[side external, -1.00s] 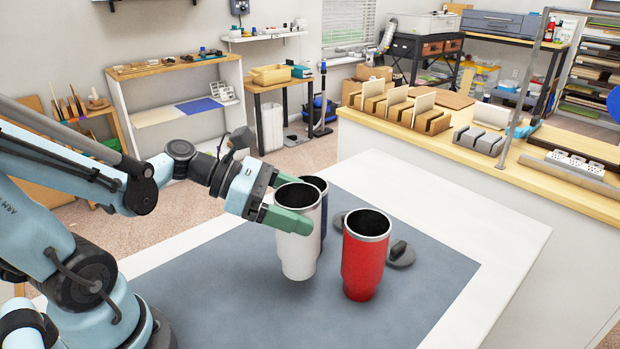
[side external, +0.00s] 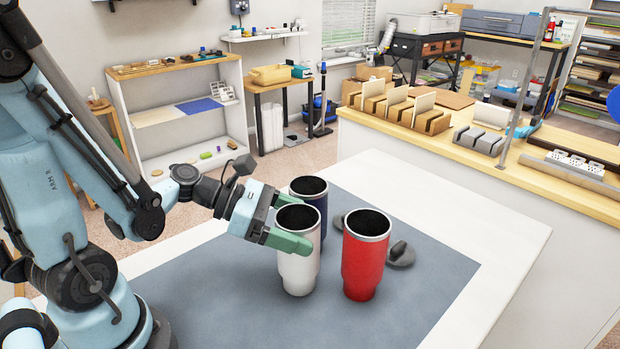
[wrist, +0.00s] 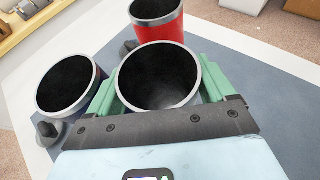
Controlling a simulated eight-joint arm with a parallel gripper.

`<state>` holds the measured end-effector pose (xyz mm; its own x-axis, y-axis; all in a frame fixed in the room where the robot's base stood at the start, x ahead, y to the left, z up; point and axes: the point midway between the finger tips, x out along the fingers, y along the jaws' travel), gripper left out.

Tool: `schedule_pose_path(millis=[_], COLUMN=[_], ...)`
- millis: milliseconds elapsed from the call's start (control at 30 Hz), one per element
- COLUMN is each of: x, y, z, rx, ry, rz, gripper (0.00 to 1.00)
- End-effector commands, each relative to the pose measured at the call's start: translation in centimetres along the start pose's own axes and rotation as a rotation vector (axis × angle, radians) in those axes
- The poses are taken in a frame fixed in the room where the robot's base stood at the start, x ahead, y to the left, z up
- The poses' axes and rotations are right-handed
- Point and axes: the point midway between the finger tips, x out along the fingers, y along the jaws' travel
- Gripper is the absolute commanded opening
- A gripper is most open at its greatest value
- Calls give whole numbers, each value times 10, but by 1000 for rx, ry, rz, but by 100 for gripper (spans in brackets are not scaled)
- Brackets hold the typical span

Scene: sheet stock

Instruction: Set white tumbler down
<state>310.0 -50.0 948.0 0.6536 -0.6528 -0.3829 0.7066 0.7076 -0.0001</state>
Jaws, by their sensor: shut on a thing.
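The white tumbler (side external: 298,268) is upright and open-topped, at the left front of the group in the side view. My gripper (side external: 291,234) is shut on it near its rim, with green fingers on either side. The wrist view shows its steel rim and dark inside (wrist: 160,76) between the fingers. Its base appears to be at or very close to the grey mat (side external: 225,300); I cannot tell whether it touches. The red tumbler (side external: 363,266) stands just to its right. The dark blue tumbler (side external: 312,196) stands behind it, partly hidden.
Dark lids (side external: 400,254) lie on the mat behind the red tumbler. The mat is clear at the front and right. A wooden-topped counter (side external: 470,158) with racks stands behind the white table (side external: 490,225).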

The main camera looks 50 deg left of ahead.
Motion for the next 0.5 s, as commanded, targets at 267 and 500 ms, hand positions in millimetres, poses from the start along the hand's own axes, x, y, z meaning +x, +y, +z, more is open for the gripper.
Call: schedule_pose_path(millis=[267,500], x=[0,-1], y=[0,0], z=[0,0], rx=[0,0], ry=[0,0], rz=[0,1], gripper=[94,94])
